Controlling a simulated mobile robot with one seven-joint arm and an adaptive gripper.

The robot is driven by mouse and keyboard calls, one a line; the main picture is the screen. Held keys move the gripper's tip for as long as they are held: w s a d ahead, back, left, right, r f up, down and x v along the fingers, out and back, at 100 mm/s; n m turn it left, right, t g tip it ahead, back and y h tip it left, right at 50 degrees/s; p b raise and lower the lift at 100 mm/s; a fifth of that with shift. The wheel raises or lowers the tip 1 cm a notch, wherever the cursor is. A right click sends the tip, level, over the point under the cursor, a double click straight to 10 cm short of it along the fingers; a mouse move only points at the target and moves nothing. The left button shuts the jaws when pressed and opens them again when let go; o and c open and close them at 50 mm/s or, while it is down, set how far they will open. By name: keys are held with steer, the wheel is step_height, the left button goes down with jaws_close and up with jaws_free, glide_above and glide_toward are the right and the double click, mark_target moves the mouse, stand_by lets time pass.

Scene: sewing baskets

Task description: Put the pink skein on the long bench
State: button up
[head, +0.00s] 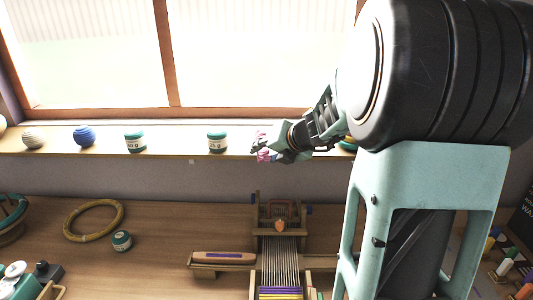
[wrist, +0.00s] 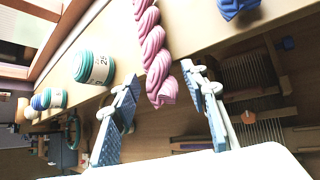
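The pink skein (wrist: 152,40) is a twisted bundle on the pale window sill. Its near end lies between the two fingers of my gripper (wrist: 162,78) in the wrist view. The fingers stand apart, with a narrow gap showing on each side of the skein.
Bare wood lies left of the loom.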

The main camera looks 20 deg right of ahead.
steer(key=p+v, duration=0.1)
steer(key=v, duration=0.8)
steer(key=shift+d+r, duration=0.25)
steer(key=shift+o, duration=0.4)
steer(key=shift+s+r, duration=0.3)
steer(key=shift+s, duration=0.4)
